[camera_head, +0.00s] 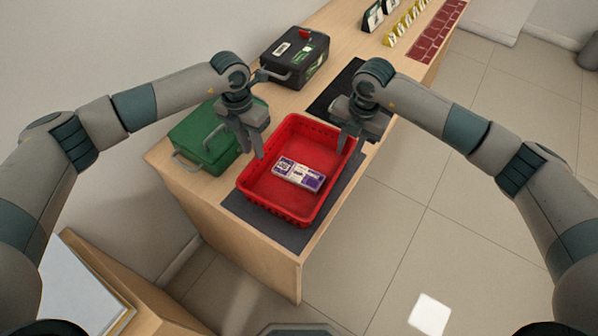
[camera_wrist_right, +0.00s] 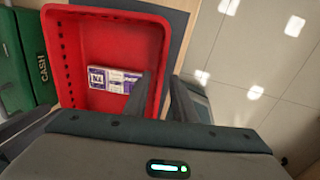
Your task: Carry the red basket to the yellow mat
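The red basket (camera_head: 248,196) stands upright on a dark grey mat (camera_head: 318,212) at the near end of the counter. A white and purple packet (camera_head: 298,174) lies in it; the packet also shows in the right wrist view (camera_wrist_right: 115,80). My left gripper (camera_head: 250,150) is open at the basket's left rim, its fingers apart. My right gripper (camera_head: 350,140) is at the right rim. In the right wrist view its fingers (camera_wrist_right: 160,95) are apart, one inside and one outside the basket wall. Contact with the rim is unclear. I see no yellow mat.
A green cash box (camera_head: 200,140) stands close to the basket's left. A black case (camera_head: 296,58) stands behind. A black mat (camera_head: 335,88) lies bare in part behind the basket. Yellow signs (camera_head: 402,25) and a red brick-pattern mat (camera_head: 428,35) are at the far end.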

